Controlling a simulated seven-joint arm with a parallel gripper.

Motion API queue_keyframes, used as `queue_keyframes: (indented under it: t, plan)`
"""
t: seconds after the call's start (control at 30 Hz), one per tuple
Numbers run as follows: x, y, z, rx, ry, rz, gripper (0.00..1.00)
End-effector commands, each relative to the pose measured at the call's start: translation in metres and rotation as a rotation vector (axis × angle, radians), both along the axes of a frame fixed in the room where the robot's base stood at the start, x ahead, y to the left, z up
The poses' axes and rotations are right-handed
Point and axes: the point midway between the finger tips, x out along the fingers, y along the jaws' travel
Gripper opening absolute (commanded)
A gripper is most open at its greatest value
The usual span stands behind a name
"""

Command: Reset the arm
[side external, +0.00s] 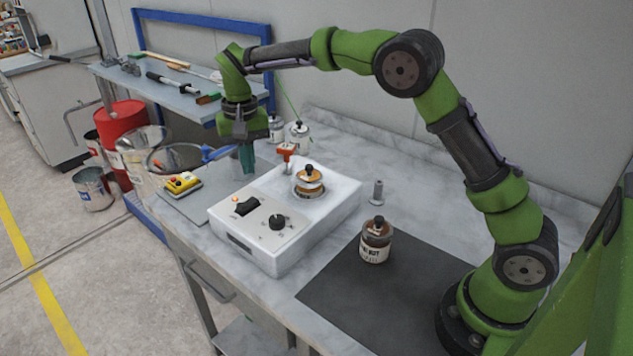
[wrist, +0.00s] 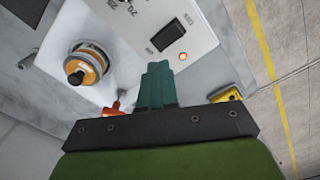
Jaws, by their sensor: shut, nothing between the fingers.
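My arm is green and dark grey, bent over the marble-topped bench. My gripper (side external: 247,160) points down beyond the far end of the white machine (side external: 285,255), above the bench. Its teal fingers are together with nothing held. In the wrist view the shut fingers (wrist: 158,75) show in front of the white machine (wrist: 125,35). The machine carries a black switch, a dial, and a round metal fitting with an orange ring and a black knob (side external: 309,180). That black knob also shows in the wrist view (wrist: 75,78).
A dark mat (side external: 385,300) holds a brown jar (side external: 376,242) with a black top. A small grey cylinder (side external: 377,192) stands behind it. An orange-red piece (side external: 287,152) is close beside my gripper. A yellow box with a red button (side external: 183,184) lies left of the machine. White-labelled bottles (side external: 299,137) stand behind.

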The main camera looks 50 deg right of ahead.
Motion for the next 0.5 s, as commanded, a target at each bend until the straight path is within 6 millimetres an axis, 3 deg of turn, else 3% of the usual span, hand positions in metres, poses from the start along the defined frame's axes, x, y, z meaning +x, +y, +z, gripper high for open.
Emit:
queue_keyframes:
  t: [0.3,0.4,0.5]
  plan:
    - [0.003,0.0,-0.002,-0.001,-0.016,0.025,0.0]
    - [-0.007,0.0,-0.016,0.007,-0.006,0.066,0.0]
    - [-0.026,-0.003,-0.009,0.029,-0.033,0.103,0.0]
